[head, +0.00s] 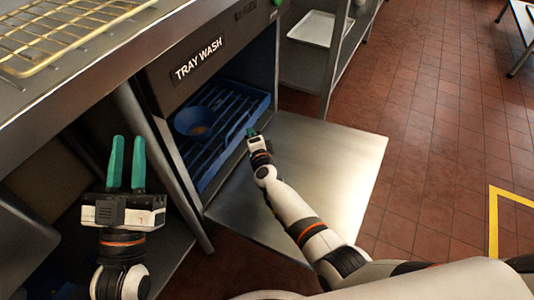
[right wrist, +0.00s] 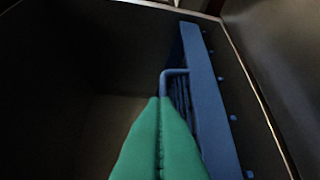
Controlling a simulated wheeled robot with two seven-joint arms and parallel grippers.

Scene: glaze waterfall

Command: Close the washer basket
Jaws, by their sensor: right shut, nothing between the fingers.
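The blue slatted washer basket (head: 222,158) is inside the tray-wash machine (head: 205,62), behind its open front. A blue bowl (head: 195,121) sits in it. My right gripper (head: 252,133) is shut and empty at the basket's front edge, over the door. In the right wrist view, its green fingers (right wrist: 159,100) are pressed together beside the basket's long blue wall (right wrist: 208,90). A bent blue bar (right wrist: 174,71) lies just past the fingertips; I cannot tell whether they touch. My left gripper (head: 128,140) is open and empty, left of the machine.
The steel door (head: 335,175) lies folded down flat in front of the opening. A counter with a yellow wire rack (head: 60,35) is at upper left. A shelf with a white tray (head: 316,28) stands behind.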

